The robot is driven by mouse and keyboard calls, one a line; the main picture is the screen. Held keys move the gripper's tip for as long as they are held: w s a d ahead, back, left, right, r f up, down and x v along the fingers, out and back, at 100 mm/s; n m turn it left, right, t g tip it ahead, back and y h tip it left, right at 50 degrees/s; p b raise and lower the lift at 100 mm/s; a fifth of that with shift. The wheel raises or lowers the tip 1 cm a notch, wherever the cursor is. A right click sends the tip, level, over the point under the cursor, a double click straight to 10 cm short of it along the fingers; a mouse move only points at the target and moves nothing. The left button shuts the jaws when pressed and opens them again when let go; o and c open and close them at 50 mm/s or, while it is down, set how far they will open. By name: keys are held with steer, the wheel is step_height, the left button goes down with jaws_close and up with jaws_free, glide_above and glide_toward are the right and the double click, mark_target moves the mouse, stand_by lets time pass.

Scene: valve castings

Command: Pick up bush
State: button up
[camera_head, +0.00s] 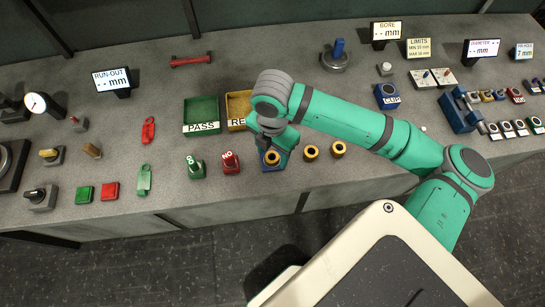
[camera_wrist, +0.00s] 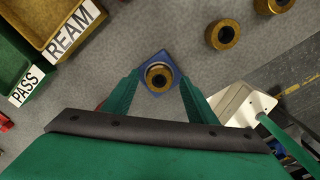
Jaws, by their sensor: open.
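A brass-coloured bush (camera_head: 271,157) with a dark bore sits on a blue square plate (camera_head: 264,166) near the front edge of the bench. In the wrist view the bush (camera_wrist: 158,76) lies on the blue plate (camera_wrist: 168,58), centred between my two green fingers. My gripper (camera_wrist: 159,82) is open and above the bush; I cannot tell how far above. In the head view my gripper (camera_head: 275,141) hangs just behind the bush and partly covers the plate. Two more bushes (camera_head: 311,152) (camera_head: 339,149) stand in a row to the right on the bare bench.
A green PASS tray (camera_head: 201,107) and a yellow REAM tray (camera_head: 236,100) stand behind and left. Green and red GO and NO gauges (camera_head: 196,169) (camera_head: 230,162) stand left of the plate. A blue CUP block (camera_head: 387,96) and a blue rack (camera_head: 458,112) are to the right.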

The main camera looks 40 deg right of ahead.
steer(key=shift+f, duration=0.3)
steer(key=shift+w, duration=0.1)
steer(key=c, duration=1.3)
steer(key=shift+a+r, duration=0.1)
